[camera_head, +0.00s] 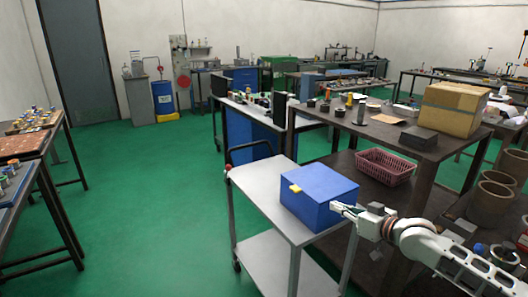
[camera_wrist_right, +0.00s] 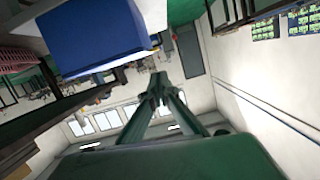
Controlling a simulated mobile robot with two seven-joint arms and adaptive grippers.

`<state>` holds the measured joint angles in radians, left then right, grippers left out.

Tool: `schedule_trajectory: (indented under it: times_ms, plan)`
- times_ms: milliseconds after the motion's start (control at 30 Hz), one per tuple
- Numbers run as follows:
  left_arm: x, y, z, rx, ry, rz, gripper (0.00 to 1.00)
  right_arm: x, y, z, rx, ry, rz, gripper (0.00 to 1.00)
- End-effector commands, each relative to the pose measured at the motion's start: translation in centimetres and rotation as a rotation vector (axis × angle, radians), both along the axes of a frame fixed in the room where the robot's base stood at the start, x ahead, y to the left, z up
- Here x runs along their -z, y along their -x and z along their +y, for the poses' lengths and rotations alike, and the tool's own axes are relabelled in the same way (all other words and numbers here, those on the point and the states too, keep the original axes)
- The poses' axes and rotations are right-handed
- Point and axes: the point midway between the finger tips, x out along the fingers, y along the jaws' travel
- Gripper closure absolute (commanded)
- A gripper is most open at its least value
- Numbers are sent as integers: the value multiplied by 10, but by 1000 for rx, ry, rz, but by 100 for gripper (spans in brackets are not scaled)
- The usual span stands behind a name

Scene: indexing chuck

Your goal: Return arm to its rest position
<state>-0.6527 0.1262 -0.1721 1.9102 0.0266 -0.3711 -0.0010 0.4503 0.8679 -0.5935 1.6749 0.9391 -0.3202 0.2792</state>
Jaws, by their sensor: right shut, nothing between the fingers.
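My right arm (camera_head: 428,243) comes in from the lower right of the head view. Its gripper (camera_head: 336,207) is shut and empty, with the fingertips at the right side of a blue box (camera_head: 318,192). I cannot tell whether they touch it. The box is closed, has a yellow tab (camera_head: 295,188) on its left side and sits on a grey cart (camera_head: 258,181). In the right wrist view the shut fingers (camera_wrist_right: 158,88) point up the picture, and the blue box (camera_wrist_right: 95,35) is at upper left, apart from them in the picture. My left gripper is not in view.
A dark workbench (camera_head: 350,128) behind holds a cardboard box (camera_head: 452,108) and a dark box (camera_head: 418,138). A pink basket (camera_head: 385,167) is on its lower shelf. Brown cylinders (camera_head: 490,203) stand at the right, near my arm. Green floor (camera_head: 150,200) is open at left.

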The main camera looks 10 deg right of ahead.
Motion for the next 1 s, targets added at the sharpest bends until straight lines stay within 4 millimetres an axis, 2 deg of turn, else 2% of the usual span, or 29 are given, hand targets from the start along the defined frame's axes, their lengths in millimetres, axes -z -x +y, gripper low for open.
schedule_trajectory:
  times_ms: [167, 300, 500, 667, 800, 900, 1000]
  plan:
    - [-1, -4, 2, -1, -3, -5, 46, 67, 37, 43, -35, 19, 35, 100]
    - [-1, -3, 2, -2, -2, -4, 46, 129, 86, 80, -48, 51, 60, 100]
    - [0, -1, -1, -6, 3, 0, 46, 203, 165, 112, -23, 109, 108, 100]
    - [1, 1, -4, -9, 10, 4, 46, 252, 236, 121, 25, 175, 167, 100]
    - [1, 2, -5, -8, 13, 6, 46, 285, 296, 118, 71, 249, 229, 100]
    - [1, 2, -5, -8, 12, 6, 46, 301, 330, 113, 96, 296, 269, 100]
    - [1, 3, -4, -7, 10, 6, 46, 310, 353, 108, 113, 331, 296, 100]
